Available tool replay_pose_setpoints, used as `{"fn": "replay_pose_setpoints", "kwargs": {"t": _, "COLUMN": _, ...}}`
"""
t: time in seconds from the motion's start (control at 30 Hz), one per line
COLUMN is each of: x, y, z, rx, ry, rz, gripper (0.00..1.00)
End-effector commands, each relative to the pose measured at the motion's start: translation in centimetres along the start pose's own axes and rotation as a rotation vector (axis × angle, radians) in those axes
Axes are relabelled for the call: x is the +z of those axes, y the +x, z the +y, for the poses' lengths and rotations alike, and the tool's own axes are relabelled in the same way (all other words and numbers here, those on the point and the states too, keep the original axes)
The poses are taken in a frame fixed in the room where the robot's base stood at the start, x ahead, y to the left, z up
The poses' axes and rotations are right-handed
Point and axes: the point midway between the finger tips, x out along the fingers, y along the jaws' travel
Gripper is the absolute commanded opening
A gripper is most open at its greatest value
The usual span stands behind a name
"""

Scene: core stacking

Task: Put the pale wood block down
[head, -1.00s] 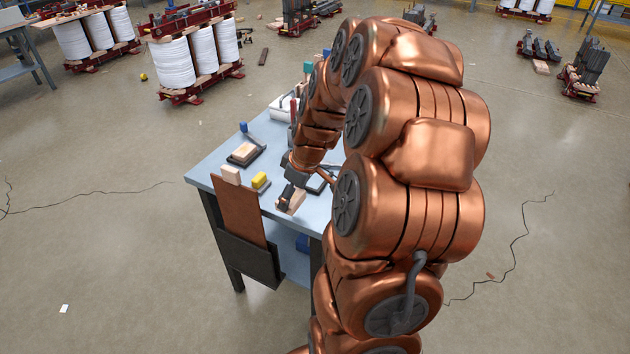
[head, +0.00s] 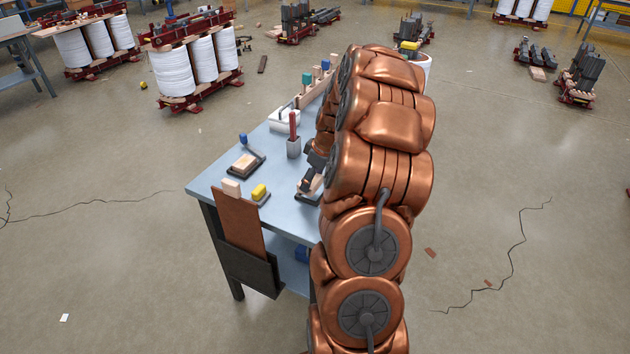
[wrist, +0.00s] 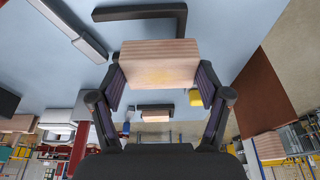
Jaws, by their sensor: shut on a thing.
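The pale wood block (wrist: 160,62) fills the upper middle of the wrist view, pinched between the two dark fingers of my gripper (wrist: 160,82). Blue-grey tabletop shows around it; I cannot tell whether the block touches the table. In the head view my gripper (head: 311,180) is over the right part of the blue table (head: 212,182), beside my copper arm, which hides part of that side. The held block is small and partly hidden there.
A yellow block (head: 259,191) and another pale block (head: 231,187) are at the table's near left, by an upright brown board (head: 238,220). Behind are a dark tray (head: 237,170) with a wood piece, a grey holder (head: 293,149) and a white caddy (head: 284,124). A dark angled bar (wrist: 140,13) lies near the held block.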

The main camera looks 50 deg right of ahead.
Motion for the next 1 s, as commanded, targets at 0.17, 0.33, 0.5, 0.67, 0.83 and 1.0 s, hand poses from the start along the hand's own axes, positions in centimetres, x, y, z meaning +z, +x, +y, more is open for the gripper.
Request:
{"fn": "replay_pose_setpoints", "kwargs": {"t": 0.17, "x": -0.2, "y": 0.0, "z": 1.8, "rx": 0.001, "ry": -0.001, "rz": 0.0, "gripper": 0.35}}
{"fn": "replay_pose_setpoints", "kwargs": {"t": 0.33, "x": -0.1, "y": 0.3, "z": 2.1, "rx": -0.001, "ry": -0.001, "rz": -0.001, "gripper": 0.35}}
{"fn": "replay_pose_setpoints", "kwargs": {"t": 0.5, "x": 0.4, "y": 1.9, "z": 2.1, "rx": -0.002, "ry": 0.0, "rz": -0.002, "gripper": 0.35}}
{"fn": "replay_pose_setpoints", "kwargs": {"t": 0.67, "x": 0.9, "y": 3.5, "z": 2.1, "rx": -0.002, "ry": -0.001, "rz": -0.002, "gripper": 0.35}}
{"fn": "replay_pose_setpoints", "kwargs": {"t": 0.83, "x": 0.9, "y": 3.6, "z": 2.1, "rx": 0.001, "ry": -0.002, "rz": -0.001, "gripper": 0.35}}
{"fn": "replay_pose_setpoints", "kwargs": {"t": 1.0, "x": 0.9, "y": 3.9, "z": 2.1, "rx": 0.001, "ry": -0.001, "rz": 0.0, "gripper": 0.35}}
